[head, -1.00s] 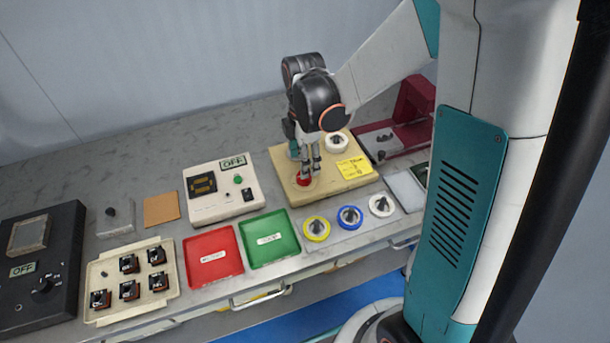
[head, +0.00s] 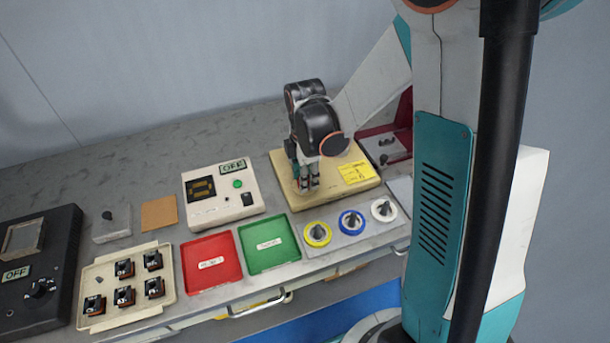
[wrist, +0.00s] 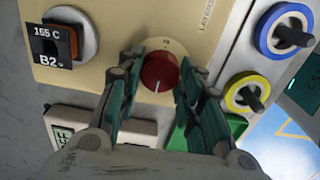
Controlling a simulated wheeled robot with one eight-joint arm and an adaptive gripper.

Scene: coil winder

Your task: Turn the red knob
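The red knob (wrist: 158,72) sits on the cream winder base and shows in the wrist view with a pale pointer line on its face. My gripper (wrist: 160,68) is open, with one teal finger on each side of the knob. The right finger looks very close to it; I cannot tell whether either finger touches. In the head view my gripper (head: 308,187) points down over the front left part of the cream base (head: 340,192), and it mostly hides the red knob there.
A black block marked "155 C B2" (wrist: 57,42) is near the knob in the wrist view. Yellow (head: 317,233), blue (head: 351,221) and white (head: 383,210) ringed knobs stand in front of the base. The green tray (head: 270,262) and the OFF box (head: 222,212) are to the left.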

